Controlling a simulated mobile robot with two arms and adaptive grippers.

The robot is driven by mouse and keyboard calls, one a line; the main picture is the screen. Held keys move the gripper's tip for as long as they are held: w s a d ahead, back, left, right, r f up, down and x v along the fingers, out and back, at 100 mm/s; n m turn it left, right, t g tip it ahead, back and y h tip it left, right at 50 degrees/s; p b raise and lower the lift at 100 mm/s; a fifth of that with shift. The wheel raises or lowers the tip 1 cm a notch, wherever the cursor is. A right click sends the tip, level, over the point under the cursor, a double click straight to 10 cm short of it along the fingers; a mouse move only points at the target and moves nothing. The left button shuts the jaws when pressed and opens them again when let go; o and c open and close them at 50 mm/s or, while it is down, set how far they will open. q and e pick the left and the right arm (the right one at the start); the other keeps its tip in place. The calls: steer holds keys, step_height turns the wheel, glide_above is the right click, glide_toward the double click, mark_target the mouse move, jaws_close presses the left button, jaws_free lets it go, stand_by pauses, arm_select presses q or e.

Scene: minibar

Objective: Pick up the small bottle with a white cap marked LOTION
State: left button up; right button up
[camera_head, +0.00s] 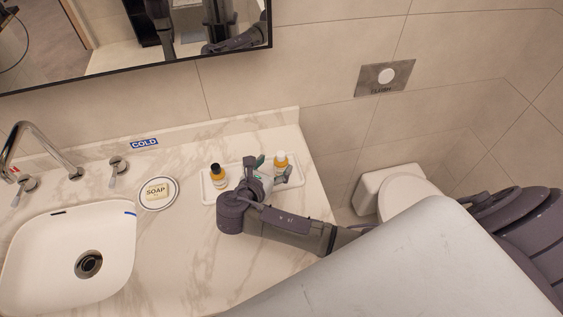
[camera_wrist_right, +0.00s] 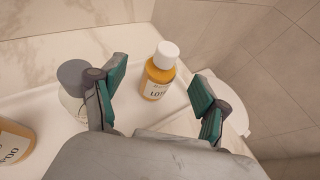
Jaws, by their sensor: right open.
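The lotion bottle (camera_head: 281,163) is small and amber with a white cap, standing upright at the right part of a white tray (camera_head: 209,193) on the marble counter. In the right wrist view the lotion bottle (camera_wrist_right: 158,75) stands ahead of and between the fingers, with its label partly readable. My right gripper (camera_head: 272,172) is open and empty, just left of and in front of the bottle; it also shows in the right wrist view (camera_wrist_right: 155,92). The fingers appear apart from the bottle. My left gripper is not in view.
A black-capped amber bottle (camera_head: 217,173) stands on the tray's left part. A grey-capped clear bottle (camera_wrist_right: 74,88) is close beside the left finger in the wrist view. A soap dish (camera_head: 157,193) and sink (camera_head: 68,262) lie left. A toilet (camera_head: 397,190) is beyond the counter's right edge.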

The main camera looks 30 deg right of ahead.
mark_target(279, 162)
steer(key=shift+p+x, duration=0.6)
steer(key=shift+x, duration=1.9)
steer(key=shift+s+f, duration=0.1)
steer(key=shift+s, duration=0.05)
steer(key=c, duration=1.3)
